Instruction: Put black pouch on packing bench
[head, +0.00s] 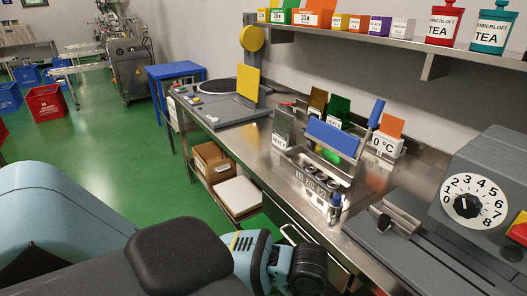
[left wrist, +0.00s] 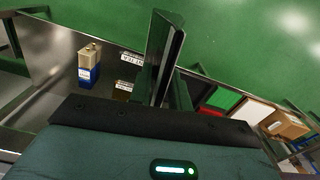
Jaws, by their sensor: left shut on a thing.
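In the left wrist view a thin, dark, upright panel, which I take for the black pouch (left wrist: 157,52), stands out from my left gripper (left wrist: 170,78). The gripper is shut on it, seen nearly edge-on, so the fingers and the pouch are hard to tell apart. The packing bench (head: 262,148) is a long steel worktop along the wall. My right gripper is in neither view.
On the bench stand a blue panel (head: 332,138), an orange card (head: 391,126), a grey dial unit (head: 490,175) and a machine with a yellow plate (head: 248,82). A cardboard box (head: 212,160) sits below. A blue-and-gold tin (left wrist: 88,66) shows in the wrist view.

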